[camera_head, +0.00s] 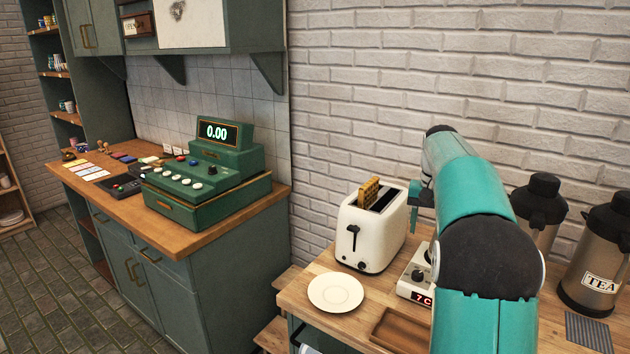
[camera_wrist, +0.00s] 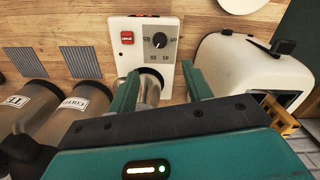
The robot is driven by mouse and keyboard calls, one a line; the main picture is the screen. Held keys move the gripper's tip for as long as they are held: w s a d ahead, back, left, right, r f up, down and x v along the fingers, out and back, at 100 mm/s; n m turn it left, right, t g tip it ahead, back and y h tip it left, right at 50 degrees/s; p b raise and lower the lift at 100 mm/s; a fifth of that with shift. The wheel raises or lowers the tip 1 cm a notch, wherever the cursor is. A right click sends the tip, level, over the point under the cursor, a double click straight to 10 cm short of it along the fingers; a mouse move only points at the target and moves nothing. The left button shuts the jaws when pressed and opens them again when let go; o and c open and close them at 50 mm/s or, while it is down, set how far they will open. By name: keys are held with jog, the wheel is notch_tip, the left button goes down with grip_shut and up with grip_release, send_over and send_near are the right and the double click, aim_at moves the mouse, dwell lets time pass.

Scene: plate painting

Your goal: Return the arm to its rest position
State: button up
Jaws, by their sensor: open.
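My arm (camera_head: 470,230), teal with dark joints, reaches out over the wooden counter toward the brick wall. My gripper (camera_wrist: 163,92) is open in the wrist view, its two teal fingers spread apart. In the head view only a small teal part of it shows beside the toaster (camera_head: 371,232); the rest is hidden by the arm. In the wrist view a shiny round metal thing (camera_wrist: 150,88) appears between the fingers, beside a white knobbed device (camera_wrist: 142,50). I cannot tell how far it is from the fingers.
The white toaster, with a waffle (camera_head: 369,192) sticking out, stands close left of my arm. A white plate (camera_head: 336,293) and a wooden tray (camera_head: 401,328) lie in front. Metal dispensers (camera_head: 595,260) stand right. A green cash register (camera_head: 208,170) sits on the other counter.

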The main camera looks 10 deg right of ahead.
jog(key=s+a+r+n+t, duration=0.1)
jog(key=s+a+r, duration=0.2)
jog(key=s+a, duration=0.4)
jog(key=s+a+r+n+t, duration=0.2)
jog(key=s+a+r, duration=0.15)
jog(key=a, duration=0.55)
jog(key=s+a+f+n+t, duration=0.1)
jog(key=s+a+f, duration=0.3)
jog(key=s, duration=0.5)
jog(key=s+a+f+n+t, duration=0.1)
jog(key=s+a+f, duration=0.3)
jog(key=s+a, duration=0.4)
jog(key=shift+s+f+n+t, duration=0.3)
jog(key=shift+s+f+n, duration=0.15)
jog(key=shift+n, duration=0.35)
jog(key=shift+a, duration=0.1)
